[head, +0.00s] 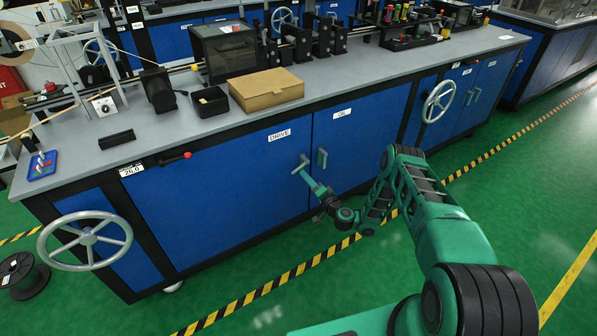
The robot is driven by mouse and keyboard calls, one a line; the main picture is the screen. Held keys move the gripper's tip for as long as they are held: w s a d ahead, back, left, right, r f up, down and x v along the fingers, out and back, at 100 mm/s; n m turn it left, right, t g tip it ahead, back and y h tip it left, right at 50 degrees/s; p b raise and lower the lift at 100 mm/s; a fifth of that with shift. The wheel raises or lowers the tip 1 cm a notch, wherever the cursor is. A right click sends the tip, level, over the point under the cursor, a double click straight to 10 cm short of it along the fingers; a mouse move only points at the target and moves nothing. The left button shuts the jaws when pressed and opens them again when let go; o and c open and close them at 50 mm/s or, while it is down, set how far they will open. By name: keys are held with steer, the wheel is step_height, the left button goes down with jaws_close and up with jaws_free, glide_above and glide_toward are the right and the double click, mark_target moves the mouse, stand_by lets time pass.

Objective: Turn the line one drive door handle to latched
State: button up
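The blue door labelled DRIVE (232,180) is closed on the front of the long workbench. Its small grey-green handle (304,161) is near the door's right edge and looks slanted rather than straight upright. My gripper (308,179) reaches in from the lower right, its tip at or just below this handle. I cannot tell whether it touches the handle, or whether its fingers are open or shut.
The OIL door (350,145) is just right, with its upright handle (322,158) close to my gripper. A handwheel (90,241) sticks out at the left end, another (438,101) farther right. Green floor in front is clear.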

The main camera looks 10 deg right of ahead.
mark_target(299, 169)
steer(key=shift+r+x, duration=0.15)
steer(key=shift+x, duration=1.65)
steer(key=shift+r+x, duration=0.15)
steer(key=shift+x, duration=1.65)
